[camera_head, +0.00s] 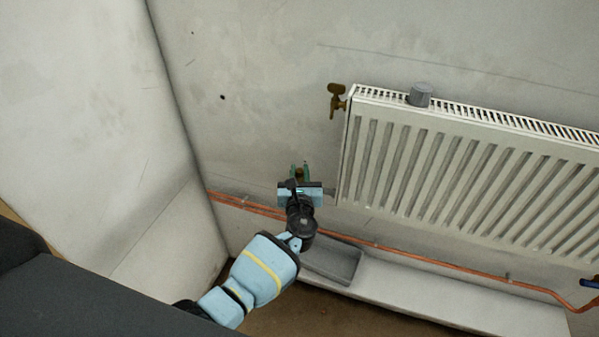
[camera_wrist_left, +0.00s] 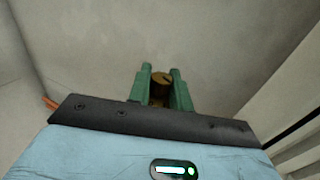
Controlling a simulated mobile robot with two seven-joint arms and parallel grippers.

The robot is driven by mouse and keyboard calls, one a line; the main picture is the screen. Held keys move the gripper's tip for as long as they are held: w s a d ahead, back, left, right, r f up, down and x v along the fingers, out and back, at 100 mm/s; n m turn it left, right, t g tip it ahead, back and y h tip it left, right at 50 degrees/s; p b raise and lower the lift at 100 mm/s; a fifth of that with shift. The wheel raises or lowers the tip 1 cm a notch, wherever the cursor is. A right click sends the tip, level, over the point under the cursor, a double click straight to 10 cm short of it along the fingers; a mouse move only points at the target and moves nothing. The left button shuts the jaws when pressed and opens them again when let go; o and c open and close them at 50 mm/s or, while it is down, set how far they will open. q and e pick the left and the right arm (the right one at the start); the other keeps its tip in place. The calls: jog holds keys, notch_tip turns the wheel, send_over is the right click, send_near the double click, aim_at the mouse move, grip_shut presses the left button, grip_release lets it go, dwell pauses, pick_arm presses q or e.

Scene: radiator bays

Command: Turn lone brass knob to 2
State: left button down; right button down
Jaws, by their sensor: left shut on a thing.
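The brass knob (camera_wrist_left: 161,78) shows in the left wrist view between the two green fingers of my left gripper (camera_wrist_left: 160,88). A dark mark is on its face; no number can be read. In the head view my left gripper (camera_head: 299,172) is at the wall just left of the radiator's lower left corner, shut on the knob. Its fingers and body hide most of the knob there. My right gripper is not in view.
A white radiator (camera_head: 345,185) fills the right side, with a brass valve (camera_head: 337,100) at its upper left corner and a grey cylinder (camera_head: 420,94) on top. Copper pipes (camera_head: 400,256) run along the wall. A grey tray (camera_head: 345,268) lies below, right of my wrist.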

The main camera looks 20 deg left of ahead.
pick_arm(q)
jog(key=n+y, duration=0.1)
jog(key=n+g+y+b, duration=0.1)
jog(key=y, duration=0.1)
jog(key=shift+d+f+g, duration=0.1)
jog(key=shift+f+g, duration=0.15)
jog(key=shift+g, duration=0.05)
jog(key=shift+r+n+g+y+b, duration=0.1)
jog(key=shift+n+g+y+b, duration=0.65)
jog(key=shift+n+y, duration=0.35)
jog(key=shift+r+g+y, duration=0.1)
jog(key=shift+g+y, duration=0.15)
jog(key=shift+y, duration=0.25)
jog(key=shift+n, duration=0.3)
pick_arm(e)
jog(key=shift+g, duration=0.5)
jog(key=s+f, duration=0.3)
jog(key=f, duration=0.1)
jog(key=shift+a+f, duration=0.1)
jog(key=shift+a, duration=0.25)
pick_arm(q)
jog(key=shift+r+b, duration=0.1)
jog(key=shift+b, duration=0.2)
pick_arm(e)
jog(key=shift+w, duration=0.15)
